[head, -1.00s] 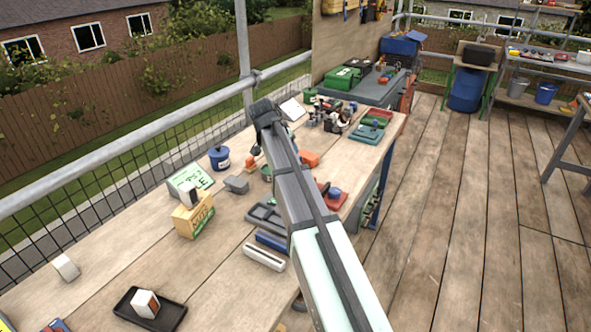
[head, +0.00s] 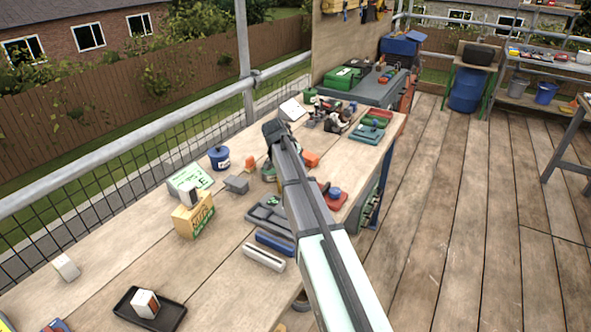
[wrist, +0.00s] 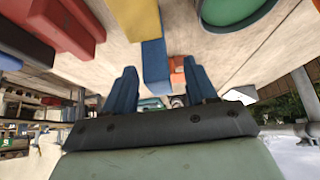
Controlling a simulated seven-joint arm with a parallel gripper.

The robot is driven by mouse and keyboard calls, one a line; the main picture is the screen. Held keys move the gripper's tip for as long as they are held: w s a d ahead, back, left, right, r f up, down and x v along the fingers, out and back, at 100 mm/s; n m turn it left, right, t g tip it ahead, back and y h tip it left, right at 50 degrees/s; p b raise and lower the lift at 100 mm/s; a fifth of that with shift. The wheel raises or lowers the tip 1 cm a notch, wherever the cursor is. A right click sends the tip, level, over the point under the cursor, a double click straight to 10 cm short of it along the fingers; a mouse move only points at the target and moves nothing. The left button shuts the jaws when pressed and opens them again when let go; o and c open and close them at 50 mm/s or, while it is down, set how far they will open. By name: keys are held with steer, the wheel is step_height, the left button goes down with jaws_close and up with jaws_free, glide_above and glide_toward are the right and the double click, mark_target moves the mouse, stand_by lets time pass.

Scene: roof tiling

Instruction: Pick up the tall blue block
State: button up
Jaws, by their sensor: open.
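In the wrist view, the tall blue block (wrist: 155,62) lies beyond my gripper (wrist: 160,66), seen in the gap between its two blue fingers. The fingers are apart, with nothing held between them. I cannot tell how far the fingertips are from the block. A yellow block (wrist: 138,16) appears right against the blue block's upper end in the picture. In the head view, my arm reaches over the bench and hides the blue block and the fingers.
In the wrist view, an orange object (wrist: 177,72), red block (wrist: 62,24) and green round container (wrist: 232,8) surround the blue block. On the bench (head: 225,285), a blue pot (head: 219,158), yellow box (head: 194,215) and black tray (head: 168,318) stand left of my arm.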

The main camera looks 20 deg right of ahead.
steer(key=x, duration=0.4)
steer(key=shift+d+f, duration=0.15)
jaws_close()
stand_by(0.4)
